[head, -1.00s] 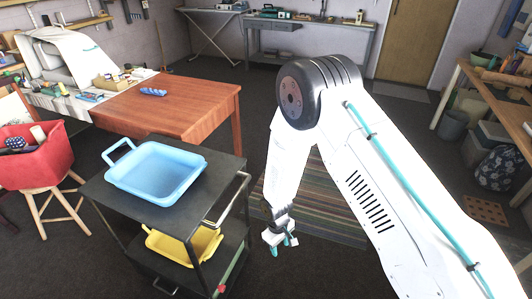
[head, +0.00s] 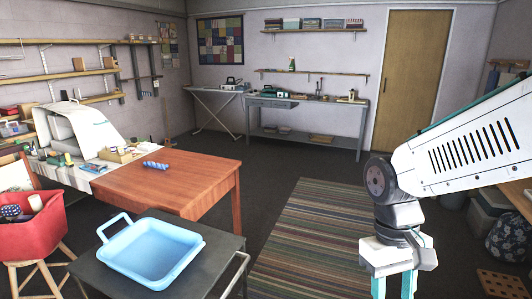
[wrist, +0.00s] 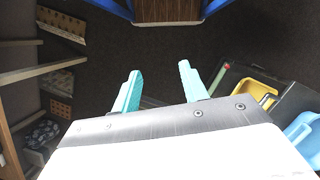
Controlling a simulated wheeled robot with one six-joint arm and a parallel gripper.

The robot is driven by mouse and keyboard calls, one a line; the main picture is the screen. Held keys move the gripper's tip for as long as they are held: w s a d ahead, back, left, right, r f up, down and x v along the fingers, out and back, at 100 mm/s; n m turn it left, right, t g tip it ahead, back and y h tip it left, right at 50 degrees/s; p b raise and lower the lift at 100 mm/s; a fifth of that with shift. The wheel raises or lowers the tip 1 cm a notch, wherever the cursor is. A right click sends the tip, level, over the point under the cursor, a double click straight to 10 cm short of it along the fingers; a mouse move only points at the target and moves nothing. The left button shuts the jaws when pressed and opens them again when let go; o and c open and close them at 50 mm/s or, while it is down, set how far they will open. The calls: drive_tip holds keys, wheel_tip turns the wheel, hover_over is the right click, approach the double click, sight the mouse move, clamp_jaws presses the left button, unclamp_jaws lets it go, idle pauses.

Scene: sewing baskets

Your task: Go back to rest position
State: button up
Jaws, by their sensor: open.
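My gripper (head: 394,284) hangs from my white arm at the lower right of the head view, pointing down, with its teal fingertips cut off by the bottom edge. In the wrist view my gripper (wrist: 157,88) shows two teal fingers spread apart with nothing between them. Dark floor lies beyond the fingers. The gripper is well clear of the table and the cart.
A black cart (head: 215,262) carries an empty blue tray (head: 150,250). A yellow tray (wrist: 252,93) sits on it lower down. A wooden table (head: 190,185) holds a blue patterned roll (head: 156,165). A red basket (head: 35,228) stands at left. The striped rug (head: 310,230) is clear.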

drive_tip(key=s+d+r+m+t, duration=0.2)
drive_tip(key=s+d+r+t, duration=0.2)
drive_tip(key=s+r, duration=0.4)
drive_tip(key=shift+d+r+y, duration=0.2)
drive_tip(key=shift+r+y, duration=0.05)
drive_tip(key=shift+y, duration=0.15)
